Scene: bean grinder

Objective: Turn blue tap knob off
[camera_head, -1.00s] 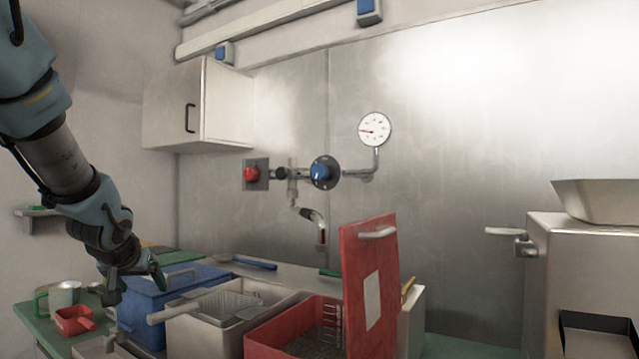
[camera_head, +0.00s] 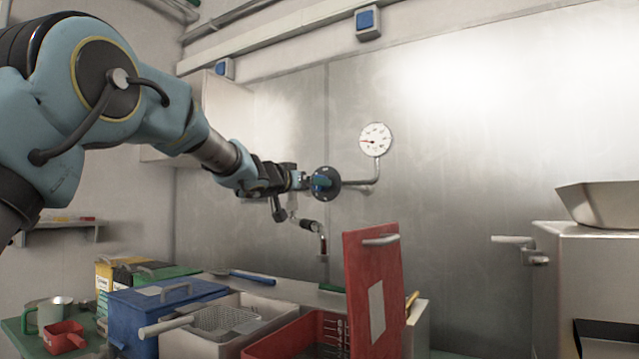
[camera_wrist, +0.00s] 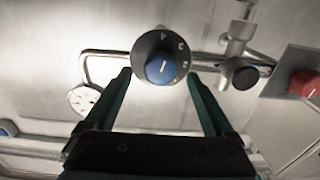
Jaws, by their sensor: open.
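The blue tap knob (camera_head: 321,182) sits on a round black dial plate on the wall pipe. In the wrist view the blue knob (camera_wrist: 160,68) shows a white pointer line and faces the camera, with marks around its dial. My gripper (camera_head: 311,182) reaches the knob from the left in the head view and partly covers it. In the wrist view my gripper (camera_wrist: 158,80) is open, with one green finger on each side of the knob. I cannot tell whether the fingers touch it.
A pressure gauge (camera_head: 375,139) sits right of the knob. A red knob (camera_wrist: 304,84) and a black knob (camera_wrist: 245,77) are beside it in the wrist view. A spout (camera_head: 322,240) hangs below. A raised red lid (camera_head: 370,290) stands below right. The wall further right is clear.

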